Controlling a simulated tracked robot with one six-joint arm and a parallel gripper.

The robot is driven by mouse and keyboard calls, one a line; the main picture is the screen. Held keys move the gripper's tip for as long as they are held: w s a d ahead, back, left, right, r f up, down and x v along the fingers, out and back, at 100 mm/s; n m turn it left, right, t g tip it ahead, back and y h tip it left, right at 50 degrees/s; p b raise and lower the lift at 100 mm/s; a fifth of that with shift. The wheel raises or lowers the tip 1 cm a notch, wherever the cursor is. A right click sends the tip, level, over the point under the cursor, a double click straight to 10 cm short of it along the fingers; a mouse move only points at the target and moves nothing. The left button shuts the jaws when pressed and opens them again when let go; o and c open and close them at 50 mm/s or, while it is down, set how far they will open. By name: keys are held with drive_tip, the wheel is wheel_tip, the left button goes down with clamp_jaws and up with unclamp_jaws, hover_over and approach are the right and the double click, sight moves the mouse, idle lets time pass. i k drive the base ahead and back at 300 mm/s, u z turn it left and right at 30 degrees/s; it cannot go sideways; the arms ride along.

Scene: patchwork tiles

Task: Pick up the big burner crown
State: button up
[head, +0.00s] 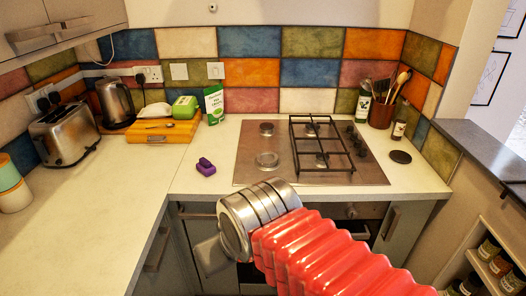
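The hob (243,170) is a steel plate set in the white worktop. On its uncovered left half, a wide round silver burner part (267,160) sits at the front and a smaller burner (266,129) at the back. A flat black disc (400,157) lies on the worktop right of the hob. I cannot tell for sure which piece is the big burner crown; the wide front-left part looks most like it. My gripper (211,256) is low in front of the counter, apart from the hob. Its fingers are not clear, and nothing shows held in it.
A black pan grate (320,145) covers the hob's right half. A purple object (206,166) lies left of the hob. A wooden box (163,131), kettle (116,103) and toaster (64,133) stand left; a utensil pot (381,115) stands back right. The left worktop is mostly clear.

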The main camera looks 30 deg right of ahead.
sight(265, 159)
drive_tip(key=z, duration=0.55)
drive_tip(key=i, duration=0.95)
drive_tip(key=z, duration=0.6)
